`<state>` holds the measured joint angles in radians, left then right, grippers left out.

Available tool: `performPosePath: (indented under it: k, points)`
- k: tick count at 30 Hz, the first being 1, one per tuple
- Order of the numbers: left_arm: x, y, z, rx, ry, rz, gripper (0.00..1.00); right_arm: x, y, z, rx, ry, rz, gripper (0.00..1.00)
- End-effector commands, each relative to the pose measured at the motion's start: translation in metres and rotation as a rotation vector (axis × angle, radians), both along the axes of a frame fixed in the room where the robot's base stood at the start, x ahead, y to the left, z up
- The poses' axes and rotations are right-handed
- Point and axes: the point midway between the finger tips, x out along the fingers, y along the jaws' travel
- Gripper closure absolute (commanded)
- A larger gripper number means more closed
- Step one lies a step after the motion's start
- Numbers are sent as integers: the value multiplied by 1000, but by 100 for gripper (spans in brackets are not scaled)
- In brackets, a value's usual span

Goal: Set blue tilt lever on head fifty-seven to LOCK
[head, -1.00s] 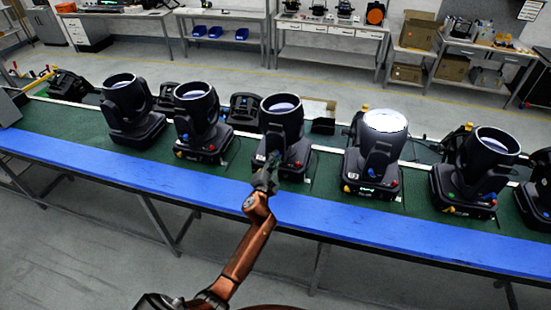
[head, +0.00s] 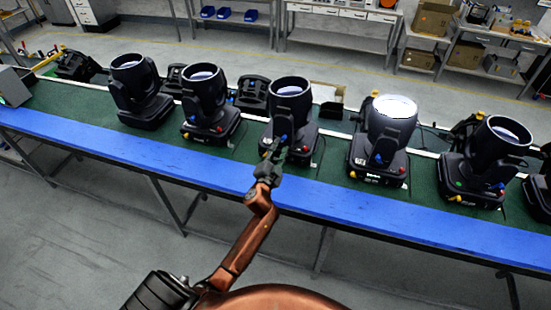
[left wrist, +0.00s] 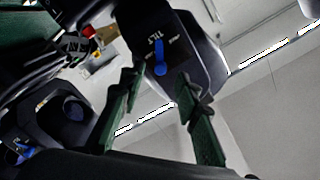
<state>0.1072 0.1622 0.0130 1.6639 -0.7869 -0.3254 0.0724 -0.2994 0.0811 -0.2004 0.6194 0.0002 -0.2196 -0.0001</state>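Several black moving-head lights stand in a row on the green bench top; my left gripper (head: 272,158) is at the front of the middle one (head: 290,106). In the left wrist view a blue tilt lever (left wrist: 160,57) sits on a black housing (left wrist: 178,38) below the white word TILT. The open fingers of my left gripper (left wrist: 166,95) show on either side below the lever, with a gap between them and nothing held. I cannot read a head number or the lever's end labels. My right gripper is not in view.
Neighbouring lights stand close on both sides, one to the left (head: 207,98) and a brightly lit one to the right (head: 388,130). A blue strip (head: 150,165) runs along the bench's front edge. The floor in front is clear.

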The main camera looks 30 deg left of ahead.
Motion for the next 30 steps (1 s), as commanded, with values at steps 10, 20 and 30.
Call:
performPosePath:
  k: [10, 20, 30]
  points:
    - [-64, -15, -1, -1, 2, 1, 70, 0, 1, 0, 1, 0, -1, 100]
    - [-77, -18, 0, 0, 0, 0, 70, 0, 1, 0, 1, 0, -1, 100]
    - [-76, -18, 0, 0, 1, 0, 70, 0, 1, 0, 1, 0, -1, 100]
